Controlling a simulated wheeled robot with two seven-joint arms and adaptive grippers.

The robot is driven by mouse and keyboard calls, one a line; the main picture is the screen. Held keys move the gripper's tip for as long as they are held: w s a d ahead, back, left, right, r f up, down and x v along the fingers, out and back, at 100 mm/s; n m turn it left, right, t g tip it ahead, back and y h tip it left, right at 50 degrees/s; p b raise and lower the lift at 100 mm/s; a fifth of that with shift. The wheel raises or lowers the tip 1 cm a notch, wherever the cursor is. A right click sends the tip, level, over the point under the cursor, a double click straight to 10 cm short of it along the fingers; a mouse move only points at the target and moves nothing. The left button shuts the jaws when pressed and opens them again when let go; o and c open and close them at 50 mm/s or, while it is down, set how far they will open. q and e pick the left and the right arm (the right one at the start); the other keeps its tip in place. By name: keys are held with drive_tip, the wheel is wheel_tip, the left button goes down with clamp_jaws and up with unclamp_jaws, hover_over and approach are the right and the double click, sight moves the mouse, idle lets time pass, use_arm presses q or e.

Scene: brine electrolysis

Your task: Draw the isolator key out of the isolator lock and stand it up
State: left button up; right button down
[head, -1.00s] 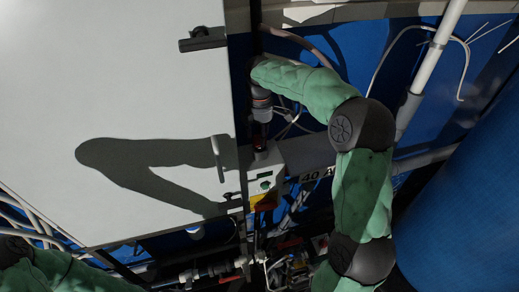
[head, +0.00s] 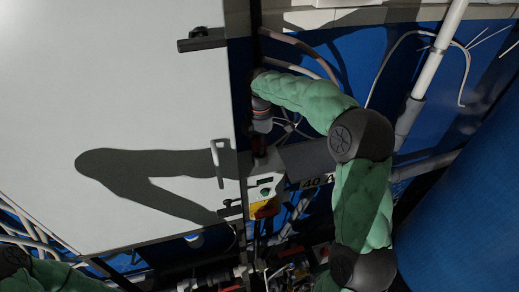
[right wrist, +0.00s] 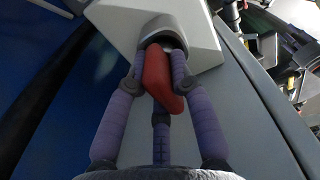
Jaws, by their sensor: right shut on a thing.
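The isolator key has a red handle (right wrist: 162,82), which shows in the right wrist view between the purple fingers of my right gripper (right wrist: 163,55). The gripper is shut on it. The handle's far end meets a dark round collar, the isolator lock (right wrist: 188,37), on a pale grey box (right wrist: 115,22). How deep the key sits is hidden by the fingers. In the head view my right gripper (head: 259,155) is dark and small above the box (head: 262,188), and a little red shows there. My left gripper is not in view; only part of the left arm shows at bottom left.
A large white cabinet door (head: 120,120) with handles fills the left. The box carries a green button (head: 265,192) and a yellow patch (head: 262,208). Loose cables, a white pole (head: 435,65) and a blue wall surround my right arm. Clutter lies below.

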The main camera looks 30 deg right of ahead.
drive_tip(key=shift+r+p, duration=0.95)
drive_tip(key=shift+r, duration=0.2)
drive_tip(key=shift+r+p, duration=1.85)
drive_tip(key=shift+r, duration=0.5)
